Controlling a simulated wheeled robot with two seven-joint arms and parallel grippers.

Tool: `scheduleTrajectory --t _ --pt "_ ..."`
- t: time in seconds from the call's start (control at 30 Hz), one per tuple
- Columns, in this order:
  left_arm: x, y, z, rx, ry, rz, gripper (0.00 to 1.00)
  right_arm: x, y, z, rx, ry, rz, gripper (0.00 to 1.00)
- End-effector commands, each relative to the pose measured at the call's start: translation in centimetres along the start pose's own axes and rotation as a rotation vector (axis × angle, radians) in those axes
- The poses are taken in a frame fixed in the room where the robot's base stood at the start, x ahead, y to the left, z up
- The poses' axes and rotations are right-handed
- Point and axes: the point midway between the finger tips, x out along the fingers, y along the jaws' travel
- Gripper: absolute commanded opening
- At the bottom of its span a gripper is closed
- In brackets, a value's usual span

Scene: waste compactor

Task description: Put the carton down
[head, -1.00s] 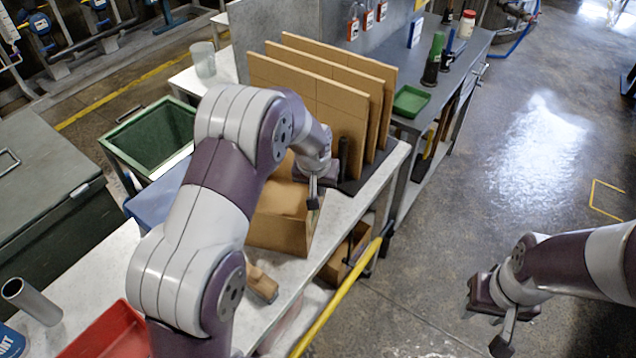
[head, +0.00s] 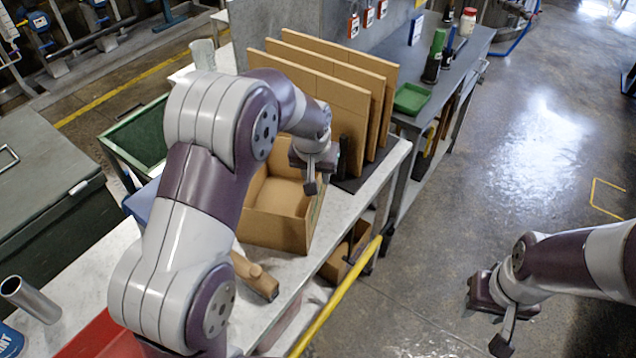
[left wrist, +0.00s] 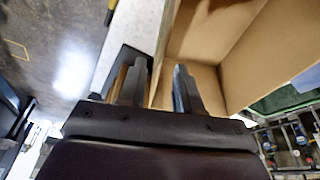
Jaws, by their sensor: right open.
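The open-topped brown carton (head: 275,231) stands upright on the pale bench in the head view, with its inside partly visible. In the left wrist view the carton (left wrist: 243,70) fills the upper right. My left gripper (head: 311,184) is just above the carton's right rim in the head view. In the left wrist view its two fingers (left wrist: 160,82) are apart, with the carton's wall edge showing between them. My arm hides the carton's left side in the head view. My right gripper (head: 496,318) is open and empty over the floor at the lower right.
Upright brown panels (head: 325,95) stand in a rack close behind the carton. A brown wooden-looking piece (head: 255,277) lies in front of it. A red tray (head: 102,338) is at the lower left. A yellow rail (head: 340,300) runs along the bench's front edge.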

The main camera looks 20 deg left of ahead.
Motion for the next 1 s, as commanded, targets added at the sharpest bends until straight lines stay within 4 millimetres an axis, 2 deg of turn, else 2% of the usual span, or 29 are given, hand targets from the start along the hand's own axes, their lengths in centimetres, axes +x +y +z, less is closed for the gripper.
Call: scheduleTrajectory --t 0.1,0.2,0.33,0.37,0.43,0.6,0.7,0.8,1.0 --pt "-3.0 0.0 0.0 0.001 0.004 0.000 0.34 0.4 0.0 0.1 0.000 0.000 0.000 0.43" --pt "-4.9 0.0 0.0 0.001 0.001 0.000 0.34 0.6 0.0 0.1 0.000 0.000 0.000 0.43" --pt "-6.2 -0.1 0.6 0.004 -0.007 0.000 0.34 0.6 0.0 0.1 0.000 0.000 0.000 0.43" --pt "-6.3 -0.2 1.4 0.006 -0.015 0.001 0.34 0.6 0.0 0.1 0.000 0.000 0.000 0.43" --pt "-6.4 -0.6 4.5 0.018 -0.047 0.004 0.34 0.6 0.0 0.1 0.000 0.000 0.000 0.43" --pt "-6.5 -1.8 15.2 0.056 -0.133 0.016 0.34 0.6 0.0 0.1 0.000 0.000 0.000 0.43" --pt "-6.7 -2.3 19.6 0.070 -0.166 0.019 0.34 0.6 0.0 0.1 0.000 0.000 0.000 0.43" --pt "-6.7 -2.5 21.5 0.077 -0.180 0.021 0.34 0.6 0.0 0.1 0.000 0.000 0.000 0.43" --pt "-6.7 -2.5 21.7 0.077 -0.183 0.021 0.34 0.6 0.0 0.1 0.000 0.000 0.000 0.43"
